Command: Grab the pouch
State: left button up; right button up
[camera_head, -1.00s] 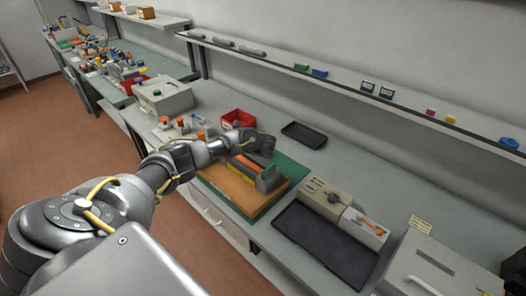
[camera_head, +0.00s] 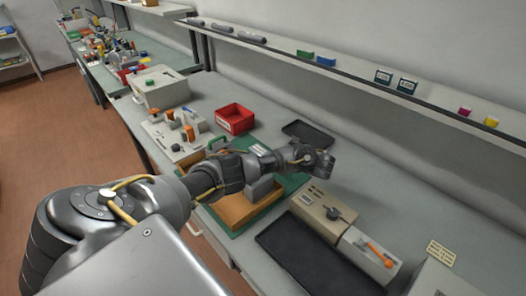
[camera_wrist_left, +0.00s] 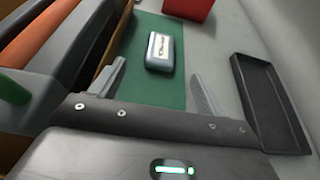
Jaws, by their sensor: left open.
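The pouch (camera_wrist_left: 160,52), small and grey-blue with a pale label, lies on the green mat (camera_wrist_left: 158,92) in the left wrist view. In the head view the pouch (camera_head: 259,149) shows just behind my left forearm. My left gripper (camera_wrist_left: 158,80) is open and empty. Its two fingers point towards the pouch, with the pouch ahead of and between them, apart from both. In the head view my left gripper (camera_head: 322,160) reaches over the bench, and its fingers are hard to make out. My right gripper is not in view.
A wooden box (camera_head: 232,211) with cartridges stands beside the pouch, close to the gripper's left in the wrist view. A red bin (camera_head: 235,119) stands behind. A black tray (camera_wrist_left: 272,105) lies to the right. A larger black tray (camera_head: 315,255) lies nearer me.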

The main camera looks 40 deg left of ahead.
aim_at(260, 150)
pick_arm(q)
jog(key=shift+w+f, duration=0.25)
jog(key=shift+f, duration=0.25)
jog(key=shift+w, duration=0.1)
jog(key=shift+a, duration=0.25)
jog(key=x, duration=0.4)
jog(key=shift+s+a, duration=0.25)
jog(key=shift+a, duration=0.2)
jog(key=shift+w+a+f, duration=0.1)
jog(key=shift+a+f, duration=0.1)
jog(key=shift+a, duration=0.45)
jog(key=x, duration=0.4)
jog(key=shift+w+a, duration=0.1)
jog(key=shift+a, duration=0.15)
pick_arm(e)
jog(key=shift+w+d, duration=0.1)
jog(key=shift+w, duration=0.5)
